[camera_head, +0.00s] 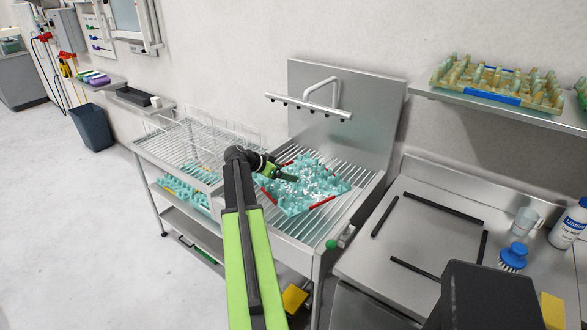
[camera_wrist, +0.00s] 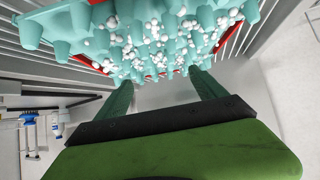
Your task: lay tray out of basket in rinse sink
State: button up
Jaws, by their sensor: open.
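A teal egg tray (camera_head: 308,188) with red edge strips and many white specks lies on the slatted rinse sink (camera_head: 302,233), below the spray bar. It fills the top of the wrist view (camera_wrist: 165,38). My gripper (camera_head: 287,177) is at the tray's left side. In the wrist view, my gripper (camera_wrist: 160,82) has its two fingers wide apart, with the tips close to the tray's edge and bare metal between them. I cannot tell whether the fingertips touch the tray. The wire basket rack (camera_head: 185,150) stands left of the sink, partly behind my arm, with no tray visible on it.
Another egg tray (camera_head: 497,83) sits on the wall shelf at right. Teal trays (camera_head: 182,187) lie on the shelf under the rack. A steel counter (camera_head: 400,225) at right carries black bars, a blue brush (camera_head: 513,257) and a bottle (camera_head: 569,224). The spray bar (camera_head: 307,107) overhangs the sink.

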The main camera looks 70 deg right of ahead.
jog(key=shift+v, duration=0.9)
jog(key=w+a+f+n+t, duration=0.1)
jog(key=w+a, duration=0.3)
jog(key=w+a+f+n, duration=0.1)
jog(key=w+a+n, duration=0.1)
jog(key=w+a, duration=0.2)
jog(key=w+a+f+n+t+y, duration=0.1)
jog(key=w+a+n, duration=0.1)
jog(key=w+a, duration=0.2)
jog(key=shift+w+a+f+t, duration=0.1)
jog(key=shift+w+a+t, duration=0.05)
jog(key=shift+a, duration=0.4)
jog(key=shift+w+a+f+t, duration=0.15)
jog(key=shift+w+a, duration=0.05)
jog(key=shift+a, duration=0.4)
jog(key=w+a+f+n+t+y, duration=0.15)
jog(key=w+a+n, duration=0.25)
jog(key=a, duration=0.8)
jog(key=w+a+f+n+t+y, duration=0.15)
jog(key=w+a+n, duration=0.25)
jog(key=a, duration=0.8)
jog(key=w+a+f+n+y, duration=0.2)
jog(key=w+a+n, duration=0.15)
jog(key=a, duration=0.85)
jog(key=s+a+n+y, duration=0.2)
jog(key=a+n, duration=0.5)
jog(key=a, duration=1.5)
jog(key=shift+a+f+n+y, duration=0.2)
jog(key=shift+f+n+y, duration=0.15)
jog(key=shift+f+y, duration=0.15)
